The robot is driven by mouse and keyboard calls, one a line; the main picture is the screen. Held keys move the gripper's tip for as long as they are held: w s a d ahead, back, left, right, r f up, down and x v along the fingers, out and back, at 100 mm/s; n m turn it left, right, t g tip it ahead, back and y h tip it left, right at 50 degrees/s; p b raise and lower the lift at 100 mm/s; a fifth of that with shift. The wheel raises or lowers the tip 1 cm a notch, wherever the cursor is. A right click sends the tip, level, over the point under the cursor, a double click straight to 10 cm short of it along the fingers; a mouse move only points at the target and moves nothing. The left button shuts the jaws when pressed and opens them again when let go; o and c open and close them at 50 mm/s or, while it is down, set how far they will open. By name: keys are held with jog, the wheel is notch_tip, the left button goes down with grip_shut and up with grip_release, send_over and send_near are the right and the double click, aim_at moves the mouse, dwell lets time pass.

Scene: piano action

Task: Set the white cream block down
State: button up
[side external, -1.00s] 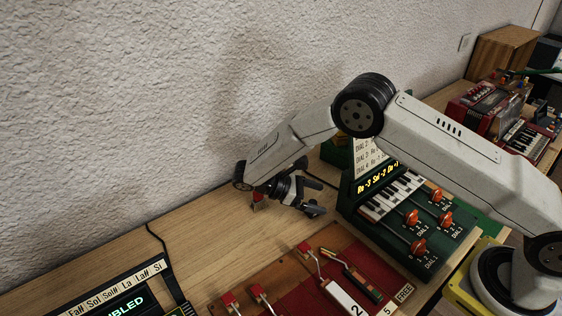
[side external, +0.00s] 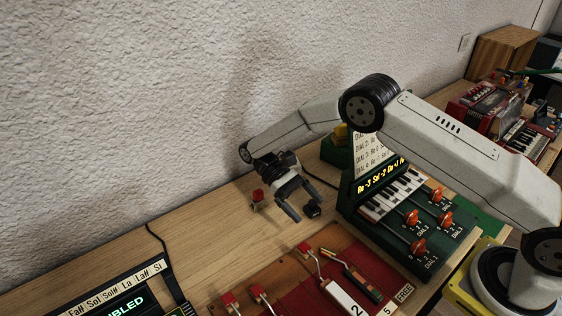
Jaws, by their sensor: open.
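My gripper (side external: 302,211) is open, with its two fingers spread and pointing down over the bare wood table. I see nothing held between the fingers. A small piece with a red top and a pale lower part (side external: 257,199) stands on the table just left of my gripper, apart from the fingers. It is too small to tell whether this is the white cream block.
A green device with a small keyboard (side external: 388,197) and orange knobs stands right of my gripper. Red-tipped pieces (side external: 229,299) lie at the front. A dark display (side external: 117,301) is at lower left. The wood between display and gripper (side external: 200,235) is clear.

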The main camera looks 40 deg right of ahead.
jog(key=w+a+r+m+t+y, duration=0.3)
jog(key=w+r+m+t+y, duration=0.55)
jog(key=m+y, duration=0.7)
jog(key=w+d+r+m+t+h, duration=0.3)
jog(key=d+r+m+t+h, duration=0.2)
jog(key=d+m+t, duration=0.2)
jog(key=w+d+r+m+t+h, duration=0.3)
jog(key=d+r+m+t+h, duration=0.2)
jog(key=d+m+t, duration=0.3)
jog(key=shift+d+r+m+t, duration=0.15)
jog(key=shift+r+m+t, duration=0.55)
jog(key=shift+m+t, duration=1)
jog(key=shift+w+m+g, duration=0.1)
jog(key=shift+m+g, duration=0.15)
